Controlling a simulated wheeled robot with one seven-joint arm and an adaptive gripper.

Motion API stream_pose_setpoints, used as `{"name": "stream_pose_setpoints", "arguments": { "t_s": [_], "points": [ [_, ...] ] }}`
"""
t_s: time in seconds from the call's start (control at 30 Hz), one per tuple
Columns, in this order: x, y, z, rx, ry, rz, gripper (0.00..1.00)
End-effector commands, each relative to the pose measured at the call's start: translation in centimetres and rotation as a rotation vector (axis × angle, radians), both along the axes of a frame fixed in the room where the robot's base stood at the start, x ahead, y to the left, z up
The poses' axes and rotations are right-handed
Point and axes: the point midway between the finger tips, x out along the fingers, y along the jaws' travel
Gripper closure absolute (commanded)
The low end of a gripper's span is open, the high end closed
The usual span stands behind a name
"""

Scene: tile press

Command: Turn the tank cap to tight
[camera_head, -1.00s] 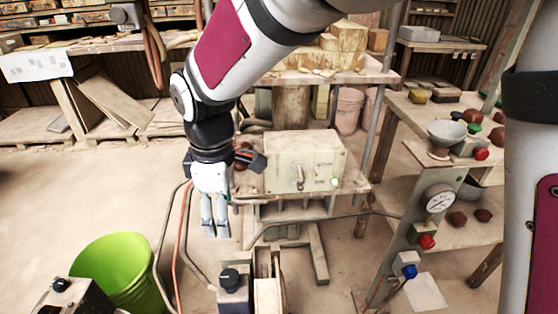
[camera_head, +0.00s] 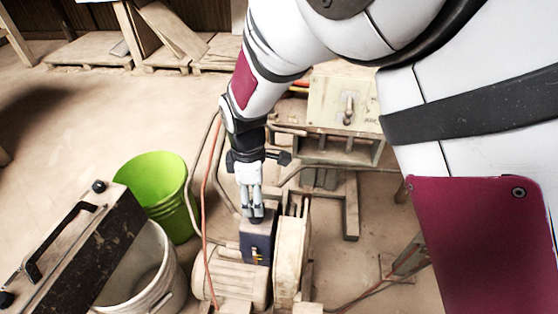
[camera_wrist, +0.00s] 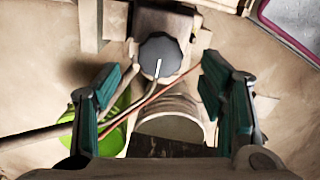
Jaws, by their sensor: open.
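The tank cap (camera_wrist: 160,57) is a round dark grey knob with a white line, seen in the wrist view between and beyond my two fingers. The line runs from its middle towards the bottom of the picture, tilted slightly. My gripper (camera_wrist: 162,78) is open with its green-padded fingers on either side and nothing between the pads. In the head view my gripper (camera_head: 251,208) points down just over the dark blue tank (camera_head: 257,246). The cap is mostly hidden there by the fingertips. I cannot tell whether a finger touches it.
A beige motor housing (camera_head: 229,285) and a pale upright guard (camera_head: 290,262) stand close to the tank. Hoses and an orange cable (camera_head: 205,190) run to the left. A green bucket (camera_head: 160,185) and a white bucket (camera_head: 150,275) stand left. A beige control box (camera_head: 335,100) is behind.

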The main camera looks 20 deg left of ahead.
Motion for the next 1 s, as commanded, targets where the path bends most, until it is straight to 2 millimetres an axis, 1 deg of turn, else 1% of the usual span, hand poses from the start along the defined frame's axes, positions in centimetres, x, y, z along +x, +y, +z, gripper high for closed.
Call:
{"name": "stream_pose_setpoints", "arguments": {
  "t_s": [0.03, 0.1, 0.23, 0.4, 0.67, 0.7, 0.77, 0.8, 0.9, 1.0],
  "points": [
    [-0.1, 0.0, -1.2, -0.003, 0.002, 0.001, 0.36],
    [0.0, 0.0, -2.2, -0.001, 0.001, 0.001, 0.36],
    [0.0, 0.0, -3.6, -0.001, 0.001, 0.000, 0.36],
    [0.0, 0.0, -4.4, 0.000, 0.000, -0.001, 0.36],
    [0.0, 0.0, -4.5, 0.000, 0.000, -0.001, 0.36],
    [0.0, 0.0, -4.5, 0.000, 0.000, -0.001, 0.40],
    [0.0, 0.0, -4.5, 0.000, 0.000, -0.001, 0.54],
    [0.0, 0.0, -4.5, 0.000, 0.000, -0.001, 0.63],
    [0.0, 0.0, -4.5, 0.000, 0.000, -0.001, 0.84],
    [0.0, 0.0, -4.5, 0.000, 0.000, -0.001, 0.84]
  ]
}}
